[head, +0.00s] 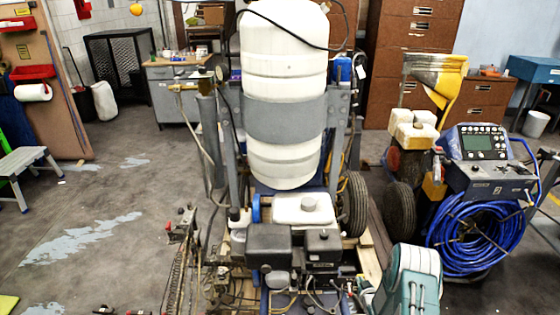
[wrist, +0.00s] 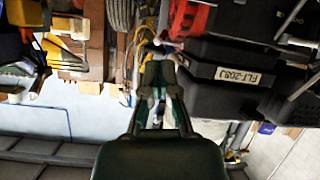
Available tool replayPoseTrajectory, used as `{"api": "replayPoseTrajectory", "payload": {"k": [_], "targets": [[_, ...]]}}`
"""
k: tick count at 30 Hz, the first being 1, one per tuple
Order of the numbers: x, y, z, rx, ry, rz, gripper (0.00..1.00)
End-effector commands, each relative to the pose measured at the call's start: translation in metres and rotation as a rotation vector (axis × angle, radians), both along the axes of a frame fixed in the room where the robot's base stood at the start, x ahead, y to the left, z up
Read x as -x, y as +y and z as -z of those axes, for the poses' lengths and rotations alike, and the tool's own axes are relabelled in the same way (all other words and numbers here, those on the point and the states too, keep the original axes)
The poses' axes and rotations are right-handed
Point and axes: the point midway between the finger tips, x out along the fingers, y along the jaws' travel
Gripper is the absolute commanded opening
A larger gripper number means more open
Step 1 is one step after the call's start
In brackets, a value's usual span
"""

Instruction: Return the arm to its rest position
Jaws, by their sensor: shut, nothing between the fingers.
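My gripper (wrist: 162,52) shows in the wrist view as a dark green body rising from the bottom edge to narrow fingers. The fingers are shut with nothing held between them. They point toward a cluttered area of machine parts, and I cannot tell how far off these are. A black case with a label reading FLT-208J (wrist: 225,76) is just right of the fingers. The line striper (head: 284,120), with a tall white tank and a grey band, stands in the middle of the head view. I cannot tell the whole arm's pose.
A second machine with a coiled blue hose (head: 475,235) and control panel (head: 483,142) stands right. Brown filing cabinets (head: 405,60) and a grey desk (head: 180,95) are behind. A step stool (head: 25,165) is at the left edge. The floor at left (head: 110,200) is largely clear.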

Motion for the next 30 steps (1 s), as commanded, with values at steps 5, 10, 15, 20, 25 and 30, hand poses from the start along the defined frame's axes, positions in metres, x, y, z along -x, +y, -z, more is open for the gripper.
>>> {"api": "replayPoseTrajectory", "payload": {"k": [5,10,15,20,25,30], "targets": [[-0.025,0.000,-0.074,0.023,0.052,0.020,0.00],[-0.035,0.004,-0.139,0.035,0.106,0.044,0.00],[-0.032,0.013,-0.204,0.039,0.159,0.071,0.00],[-0.018,0.024,-0.263,0.038,0.208,0.096,0.00],[0.006,0.038,-0.321,0.029,0.258,0.121,0.00],[0.040,0.054,-0.372,0.013,0.309,0.144,0.00]]}}
